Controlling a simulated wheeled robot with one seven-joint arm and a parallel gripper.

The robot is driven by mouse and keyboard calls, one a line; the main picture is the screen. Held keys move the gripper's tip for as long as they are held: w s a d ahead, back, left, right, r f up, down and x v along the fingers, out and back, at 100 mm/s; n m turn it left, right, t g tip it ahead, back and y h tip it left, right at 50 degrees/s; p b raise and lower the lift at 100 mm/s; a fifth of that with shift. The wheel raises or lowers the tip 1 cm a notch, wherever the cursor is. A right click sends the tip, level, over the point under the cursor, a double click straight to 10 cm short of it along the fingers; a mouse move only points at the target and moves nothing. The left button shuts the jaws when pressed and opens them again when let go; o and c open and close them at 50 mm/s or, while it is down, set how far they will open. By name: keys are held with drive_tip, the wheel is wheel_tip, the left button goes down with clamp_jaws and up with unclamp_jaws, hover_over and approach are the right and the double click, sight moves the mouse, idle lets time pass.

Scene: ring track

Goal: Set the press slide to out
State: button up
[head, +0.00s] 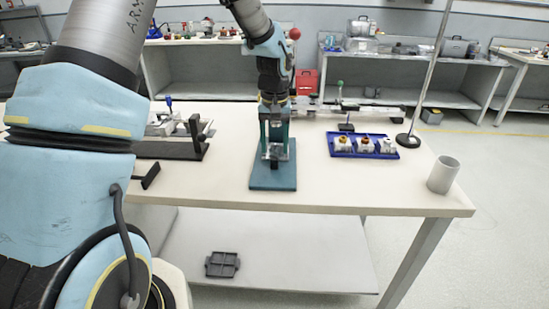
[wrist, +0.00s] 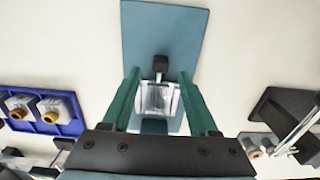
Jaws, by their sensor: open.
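The press (head: 273,180) stands near the front edge of the bench on a teal base plate; the plate also shows in the wrist view (wrist: 165,30). A silver block (wrist: 157,97) sits on the plate with a small black knob (wrist: 160,66) on the side facing me. I take block and knob to be the slide; how far out it is I cannot tell. My gripper (head: 273,152) is over the press, pointing down. In the wrist view its green fingers (wrist: 161,78) are wide apart, one either side of the block. Contact is not visible. My gripper hides the press's rear.
A blue tray (head: 335,153) with several small white parts lies to the right, near a stand (head: 408,140) with a tall rod and a grey cup (head: 443,174). A black fixture (head: 175,150) is left of the press. The bench front right of the plate is clear.

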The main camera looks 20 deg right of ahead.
sight(274, 158)
drive_tip(key=shift+f+p, duration=0.35)
drive_tip(key=shift+f, duration=2.2)
clamp_jaws()
